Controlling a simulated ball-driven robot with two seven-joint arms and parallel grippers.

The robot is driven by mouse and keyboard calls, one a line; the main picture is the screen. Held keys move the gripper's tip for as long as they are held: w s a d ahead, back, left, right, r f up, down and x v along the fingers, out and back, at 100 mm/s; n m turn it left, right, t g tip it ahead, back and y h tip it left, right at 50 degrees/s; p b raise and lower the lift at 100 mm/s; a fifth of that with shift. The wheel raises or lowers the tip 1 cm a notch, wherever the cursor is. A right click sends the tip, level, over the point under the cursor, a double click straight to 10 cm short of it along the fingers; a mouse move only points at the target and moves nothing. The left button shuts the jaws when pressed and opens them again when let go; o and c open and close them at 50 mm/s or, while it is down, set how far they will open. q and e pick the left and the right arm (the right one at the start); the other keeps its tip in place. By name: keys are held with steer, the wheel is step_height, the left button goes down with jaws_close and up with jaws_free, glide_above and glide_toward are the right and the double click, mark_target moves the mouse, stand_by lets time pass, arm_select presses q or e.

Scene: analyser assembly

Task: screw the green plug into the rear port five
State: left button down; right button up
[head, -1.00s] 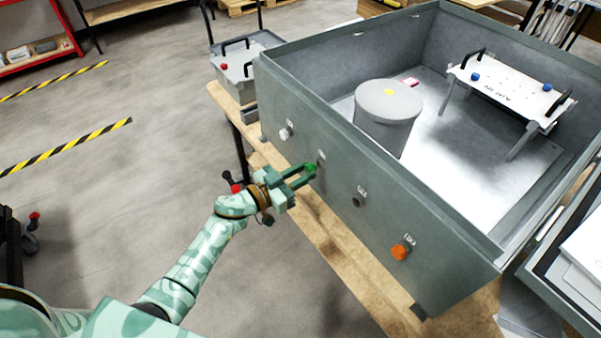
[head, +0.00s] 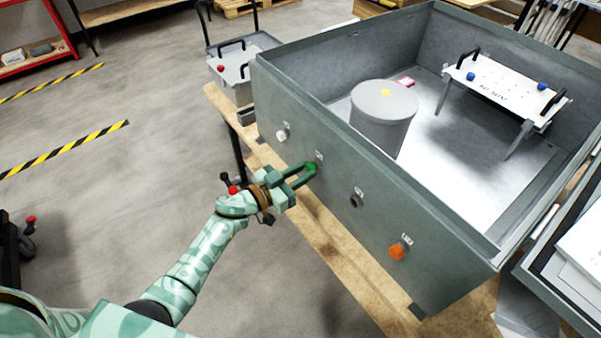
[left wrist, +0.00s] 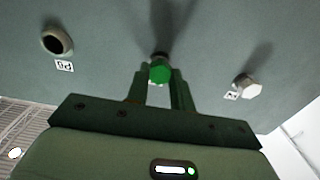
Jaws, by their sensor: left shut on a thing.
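The green plug (head: 311,167) is between the fingertips of my left gripper (head: 305,172), which is shut on it. In the left wrist view the plug (left wrist: 159,73) sits at the wall of the grey box, in front of a dark port (left wrist: 161,54) mostly hidden behind it. I cannot tell whether it has entered the port. This port lies between a white plug (head: 283,135) and an open port (head: 356,201). In the left wrist view the open port (left wrist: 57,41) is at left and the white plug (left wrist: 246,86) at right. My right gripper is not in view.
An orange plug (head: 397,251) sits farther right on the same wall of the grey box (head: 330,212). The box stands on a wooden table (head: 345,270). Inside are a grey cylinder (head: 383,120) and a white-topped stand (head: 500,88). Floor left of my arm is open.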

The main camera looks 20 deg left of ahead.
arm_select(q)
steer(key=shift+w, duration=0.1)
steer(key=c, duration=1.8)
jaws_free()
steer(key=shift+d, duration=0.1)
jaws_close()
steer(key=m, duration=0.1)
steer(key=m+b, duration=0.1)
steer(key=shift+f+m, duration=0.2)
steer(key=shift+m, duration=0.1)
steer(key=m+b, duration=0.7)
steer(key=m, duration=1.4)
steer(key=shift+r+b, duration=0.15)
steer(key=shift+b, duration=0.25)
steer(key=shift+o, duration=2.3)
jaws_free()
steer(key=shift+r, duration=0.1)
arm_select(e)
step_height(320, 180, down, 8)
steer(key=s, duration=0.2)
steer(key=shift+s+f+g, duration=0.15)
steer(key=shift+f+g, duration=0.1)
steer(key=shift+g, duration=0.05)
